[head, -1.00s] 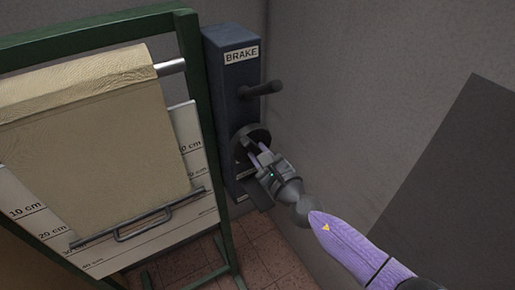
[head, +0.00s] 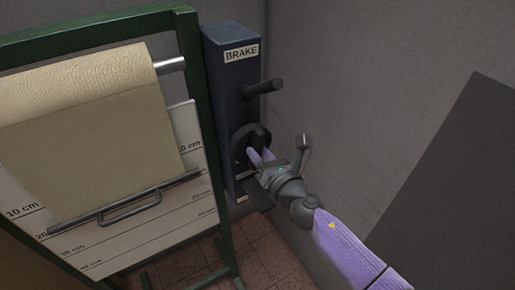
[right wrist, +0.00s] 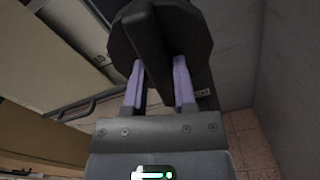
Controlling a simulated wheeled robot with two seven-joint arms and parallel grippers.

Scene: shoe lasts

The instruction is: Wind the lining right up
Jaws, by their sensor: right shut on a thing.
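The lining (head: 85,135) is a tan textured sheet hanging from a roller (head: 171,66) in a green frame. A dark bar with a handle (head: 128,207) runs along its lower edge, slightly tilted in the picture, near the 20 cm mark. A dark round knob (head: 242,136) sits low on the blue box; in the right wrist view its raised grip bar (right wrist: 152,45) stands between my fingers. My right gripper (head: 259,156) is shut on that grip bar, with one lilac finger on each side. My left gripper is out of view.
The blue box (head: 226,110) labelled BRAKE has a dark peg-like lever (head: 264,88) above the knob. A white board (head: 185,225) with centimetre marks stands behind the lining. Grey walls (head: 345,75) close off the right; tiled floor (head: 265,265) shows below.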

